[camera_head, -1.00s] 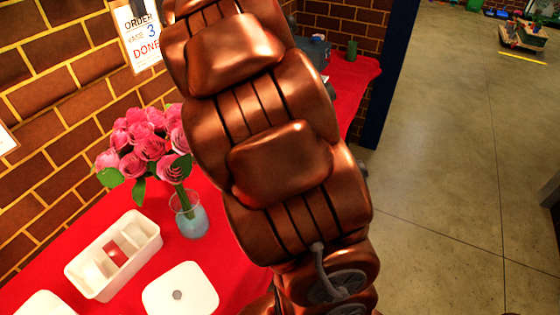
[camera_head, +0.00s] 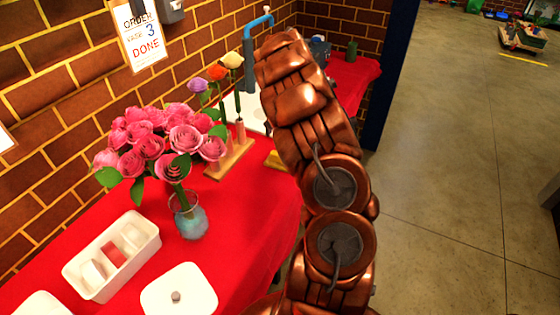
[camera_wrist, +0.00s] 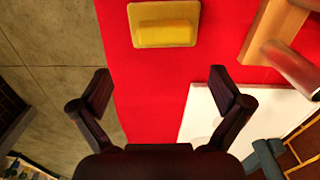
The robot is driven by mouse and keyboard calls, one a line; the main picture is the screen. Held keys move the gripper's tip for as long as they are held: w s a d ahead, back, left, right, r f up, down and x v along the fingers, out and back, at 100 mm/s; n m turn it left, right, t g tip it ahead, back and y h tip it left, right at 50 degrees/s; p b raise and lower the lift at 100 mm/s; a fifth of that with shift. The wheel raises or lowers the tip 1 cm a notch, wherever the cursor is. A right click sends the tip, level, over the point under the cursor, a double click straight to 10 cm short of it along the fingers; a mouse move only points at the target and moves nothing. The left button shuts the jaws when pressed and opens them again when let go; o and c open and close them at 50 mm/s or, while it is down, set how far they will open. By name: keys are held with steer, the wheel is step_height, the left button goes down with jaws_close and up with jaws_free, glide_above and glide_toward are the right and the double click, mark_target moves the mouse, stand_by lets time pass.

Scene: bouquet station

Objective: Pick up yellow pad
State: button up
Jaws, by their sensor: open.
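The yellow pad (camera_wrist: 167,33) shows at the top of the wrist view, as a yellow block on a paler yellow base (camera_wrist: 135,12), lying on the red tabletop. A yellow piece (camera_head: 277,161) also shows in the head view, partly hidden behind my arm. My gripper (camera_wrist: 160,84) is open and empty, its two fingers spread wide. The pad lies ahead of the fingertips, between their lines, and apart from them. In the head view my gripper is hidden behind my arm.
A wooden stand (camera_head: 229,162) with several flowers is beside the pad. A vase of pink roses (camera_head: 190,218), a white divided box (camera_head: 115,254) and a white lidded container (camera_head: 180,288) stand nearer. A white panel (camera_wrist: 205,112) lies under the right finger. The table edge runs along the left.

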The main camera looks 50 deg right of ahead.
mark_target(280, 159)
step_height(280, 159, down, 2)
steer(key=shift+f+p, duration=0.15)
steer(key=shift+p, duration=0.15)
steer(key=shift+a+f+p, duration=0.3)
steer(key=shift+f+p, duration=0.05)
steer(key=shift+f, duration=0.2)
steer(key=shift+w+a+f+p, duration=0.1)
steer(key=shift+f+p, duration=0.2)
steer(key=shift+f, duration=0.7)
steer(key=shift+w+a+f+p, duration=0.1)
steer(key=shift+f+p, duration=0.2)
steer(key=shift+f, duration=0.65)
steer(key=shift+c, duration=0.2)
steer(key=c, duration=1.2)
